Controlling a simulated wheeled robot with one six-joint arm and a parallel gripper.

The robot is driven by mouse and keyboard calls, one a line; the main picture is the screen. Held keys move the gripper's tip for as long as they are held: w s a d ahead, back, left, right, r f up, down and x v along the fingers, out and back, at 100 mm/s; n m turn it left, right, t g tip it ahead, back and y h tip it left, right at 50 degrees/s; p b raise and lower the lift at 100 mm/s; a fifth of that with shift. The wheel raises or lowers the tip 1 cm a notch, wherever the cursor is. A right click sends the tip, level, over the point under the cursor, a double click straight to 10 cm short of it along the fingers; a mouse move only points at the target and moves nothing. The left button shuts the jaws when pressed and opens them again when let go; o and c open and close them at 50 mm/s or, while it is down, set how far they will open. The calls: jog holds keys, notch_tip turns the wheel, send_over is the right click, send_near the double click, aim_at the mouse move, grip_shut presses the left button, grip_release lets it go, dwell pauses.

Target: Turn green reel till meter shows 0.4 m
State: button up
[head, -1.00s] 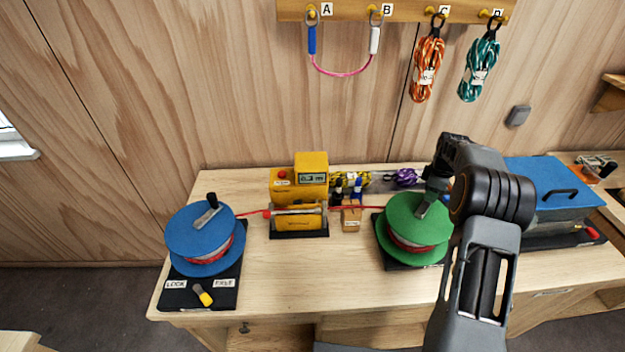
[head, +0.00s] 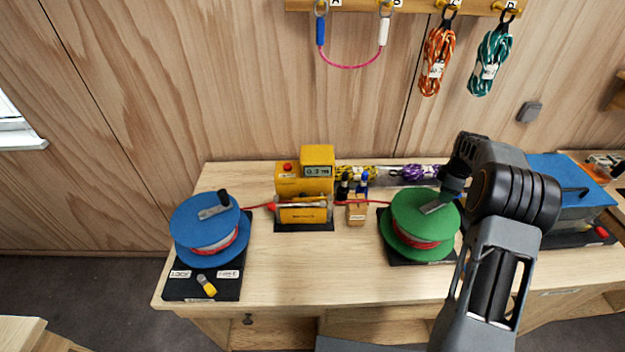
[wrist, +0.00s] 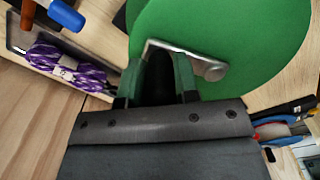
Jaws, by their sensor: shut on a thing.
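The green reel (head: 408,222) stands on a dark base at the right of the bench, with red line on its drum. My gripper (head: 451,192) is over its right rear part, shut on the crank's dark handle (wrist: 158,78). The wrist view shows the fingers on both sides of the handle and the metal crank arm (wrist: 185,54) across the green disc. The yellow meter (head: 318,158) has a small display (head: 317,171) that seems to read 0.3 m. The blue reel (head: 190,235) at left has its own crank, and red line runs through the meter unit between the reels.
A yellow-tipped lever (head: 207,288) sits before the blue reel, near LOCK and FREE labels. A blue-lidded box (head: 560,178) is at right. The front bench strip is clear.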

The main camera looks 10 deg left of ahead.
dwell(0.8)
jog(key=shift+s+d+b, duration=0.3)
jog(key=shift+s, duration=0.3)
jog(key=shift+s+d+b, duration=0.25)
jog(key=shift+s+d, duration=0.05)
jog(key=shift+s, duration=0.6)
dwell(0.7)
jog(key=shift+s+d+b, duration=0.1)
jog(key=shift+s+b, duration=0.35)
jog(key=shift+s, duration=0.35)
jog(key=o, duration=1)
